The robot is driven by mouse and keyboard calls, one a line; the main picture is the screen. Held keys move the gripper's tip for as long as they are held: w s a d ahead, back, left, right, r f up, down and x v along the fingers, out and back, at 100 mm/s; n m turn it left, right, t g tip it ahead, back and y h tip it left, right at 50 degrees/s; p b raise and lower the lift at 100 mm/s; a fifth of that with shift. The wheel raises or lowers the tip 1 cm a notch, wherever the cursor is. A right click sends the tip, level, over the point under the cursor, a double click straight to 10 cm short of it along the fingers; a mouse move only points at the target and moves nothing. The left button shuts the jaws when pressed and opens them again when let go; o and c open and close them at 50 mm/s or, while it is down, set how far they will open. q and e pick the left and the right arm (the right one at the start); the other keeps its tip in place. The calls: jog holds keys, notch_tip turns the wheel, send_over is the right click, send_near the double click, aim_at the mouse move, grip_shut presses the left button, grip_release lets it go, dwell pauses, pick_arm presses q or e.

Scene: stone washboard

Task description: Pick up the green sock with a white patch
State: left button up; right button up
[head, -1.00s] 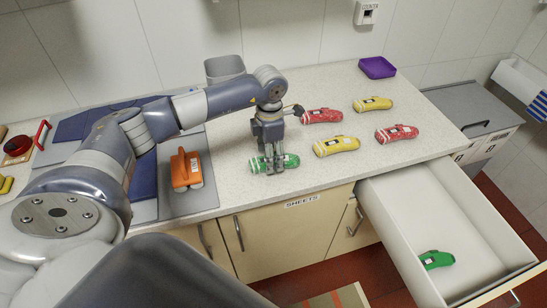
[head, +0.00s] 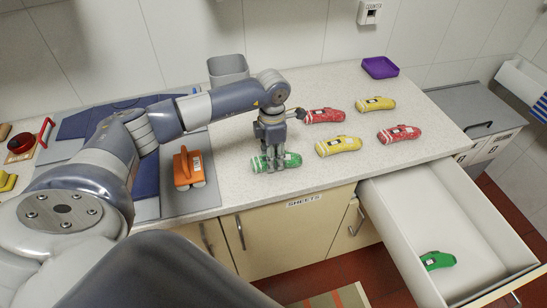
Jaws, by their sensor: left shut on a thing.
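A green sock with a white patch (head: 291,160) lies on the pale speckled countertop near its front edge. My left gripper (head: 275,167) points down over it and is shut on its middle, hiding part of it. The sock still looks level with the counter; I cannot tell whether it is lifted. Another green sock (head: 437,260) lies in the open white drawer at the lower right. My right gripper is not in view.
Red socks (head: 399,134) and yellow socks (head: 339,146) lie to the right on the counter (head: 240,190). A purple tray (head: 379,67) stands at the back right. An orange-handled tool (head: 187,167) lies to the left. The open drawer (head: 415,215) juts out at the right.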

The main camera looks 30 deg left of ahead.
pick_arm(q)
notch_tip(320, 180, up, 3)
jog(key=shift+w+r+b, duration=0.1)
jog(key=shift+b, duration=1)
jog(key=s+d+r+m+b, duration=0.2)
jog(key=s+d+m, duration=0.55)
jog(key=m, duration=0.65)
jog(key=s+d+r+m+b, duration=0.1)
jog(key=s+d+m+b, duration=0.1)
jog(key=s+d+m, duration=0.8)
jog(key=w+a+r+m, duration=0.2)
jog(key=a+r+m, duration=0.25)
jog(key=r, duration=0.45)
notch_tip(320, 180, down, 9)
jog(key=shift+n, duration=0.35)
jog(key=shift+d+r, duration=0.15)
